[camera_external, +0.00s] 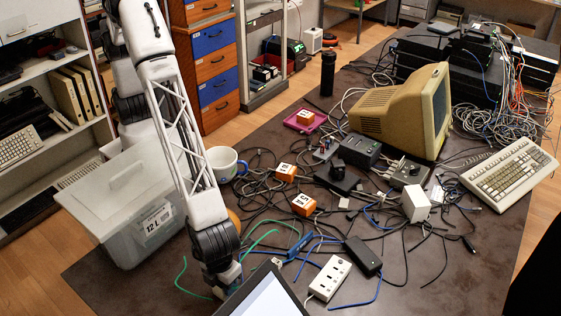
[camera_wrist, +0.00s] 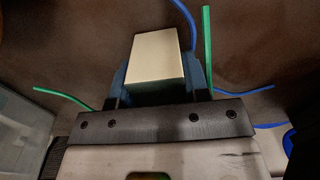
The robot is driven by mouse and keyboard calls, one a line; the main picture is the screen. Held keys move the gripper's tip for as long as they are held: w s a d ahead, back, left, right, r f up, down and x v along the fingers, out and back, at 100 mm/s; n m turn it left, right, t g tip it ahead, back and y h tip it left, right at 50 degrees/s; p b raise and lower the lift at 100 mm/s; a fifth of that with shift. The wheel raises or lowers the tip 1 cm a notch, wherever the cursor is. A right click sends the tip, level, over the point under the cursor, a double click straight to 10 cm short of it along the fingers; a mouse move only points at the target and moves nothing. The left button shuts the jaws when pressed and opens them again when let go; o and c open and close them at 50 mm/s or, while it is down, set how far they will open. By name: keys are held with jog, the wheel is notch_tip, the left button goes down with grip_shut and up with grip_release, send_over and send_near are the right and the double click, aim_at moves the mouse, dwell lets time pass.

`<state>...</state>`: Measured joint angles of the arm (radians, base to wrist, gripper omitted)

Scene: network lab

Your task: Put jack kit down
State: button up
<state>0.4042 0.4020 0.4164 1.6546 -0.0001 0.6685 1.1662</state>
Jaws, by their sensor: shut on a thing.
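My gripper (camera_external: 224,278) is low over the near part of the dark table, beside the laptop-like screen at the bottom edge. In the wrist view its two blue fingers (camera_wrist: 156,76) are shut on a small box with a cream top and a dark green side, which I take to be the jack kit (camera_wrist: 157,57). The fingers press on its left and right sides. In the external view the box is mostly hidden by the gripper. I cannot tell whether its underside touches the table.
Green cables (camera_external: 184,278) and blue cables lie close around my gripper. A white power strip (camera_external: 330,278) and black adapter (camera_external: 363,256) lie to the right. A lidded clear bin (camera_external: 125,238) stands at left, with a white mug (camera_external: 224,163) behind. Orange boxes (camera_external: 304,204) sit among tangled cables.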

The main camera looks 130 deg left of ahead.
jog(key=shift+f, duration=0.15)
jog(key=o, duration=1)
notch_tip(320, 180, up, 12)
jog(key=shift+r, duration=0.2)
dwell(0.5)
